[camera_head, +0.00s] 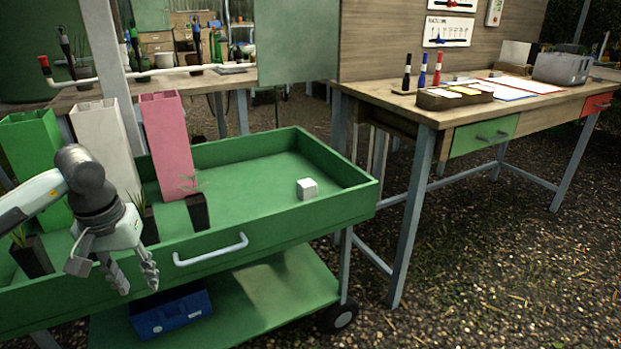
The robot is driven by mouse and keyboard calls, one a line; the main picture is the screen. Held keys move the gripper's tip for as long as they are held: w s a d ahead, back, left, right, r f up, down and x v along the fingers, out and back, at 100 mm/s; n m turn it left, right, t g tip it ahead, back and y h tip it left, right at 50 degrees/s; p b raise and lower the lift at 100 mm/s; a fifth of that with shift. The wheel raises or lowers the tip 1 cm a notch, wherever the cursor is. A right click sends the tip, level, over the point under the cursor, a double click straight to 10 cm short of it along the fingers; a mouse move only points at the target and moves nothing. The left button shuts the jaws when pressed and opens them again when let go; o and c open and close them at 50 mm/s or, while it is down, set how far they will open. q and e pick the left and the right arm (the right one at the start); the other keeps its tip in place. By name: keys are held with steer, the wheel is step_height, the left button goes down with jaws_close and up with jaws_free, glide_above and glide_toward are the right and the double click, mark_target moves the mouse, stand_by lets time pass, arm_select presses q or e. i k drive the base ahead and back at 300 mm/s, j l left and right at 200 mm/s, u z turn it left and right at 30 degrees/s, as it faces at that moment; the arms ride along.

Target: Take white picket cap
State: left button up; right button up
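A small white block (307,188), which looks like the white picket cap, lies on the right part of the green cart's tray (240,180). My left gripper (134,283) hangs over the cart's front edge at the left, fingers pointing down. Its fingers are apart with nothing visible between them. The gripper is well to the left of the white block and apart from it. A white tall post (103,140) stands in the tray between a green post (32,150) and a pink post (167,140). My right gripper is out of view.
Small black pots with plants stand by the posts, one (197,212) before the pink post. A silver handle (211,250) juts from the cart's front. A blue crate (171,313) sits on the lower shelf. A wooden table (420,112) stands at the right. The tray around the white block is clear.

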mark_target(307, 189)
steer(key=i+l, duration=0.25)
steer(key=i+l+u, duration=0.15)
steer(key=l, duration=0.25)
steer(key=i+l, duration=0.35)
steer(key=i+l+u, duration=0.15)
steer(key=i+l, duration=0.3)
steer(key=l, duration=0.25)
steer(key=i+l+u, duration=0.15)
steer(key=i+l, duration=0.3)
steer(key=l, duration=0.3)
steer(key=u, duration=0.05)
